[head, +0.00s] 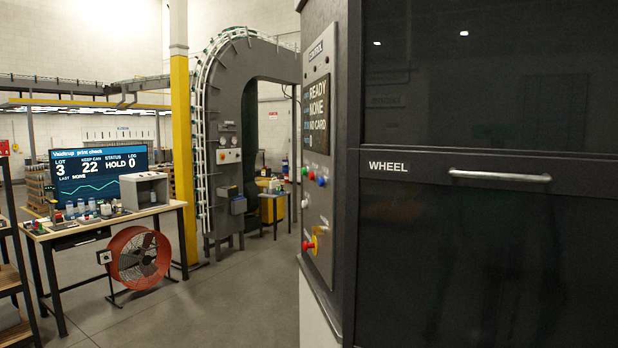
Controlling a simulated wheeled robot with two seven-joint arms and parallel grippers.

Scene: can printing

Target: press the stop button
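A control panel (317,205) is on the narrow side of the dark machine, seen at a steep angle. Lower down are another red button (307,246) and a red-and-yellow switch (316,240). The button labels are too small to read, so I cannot tell which red one is marked stop. Neither of my grippers is in view.
The machine's dark door (480,250), marked WHEEL, has a bar handle (500,175) and fills the right side. At left stand a workbench (110,228) with a monitor (97,172) and a red fan (139,258). The floor (235,300) before the panel is clear.

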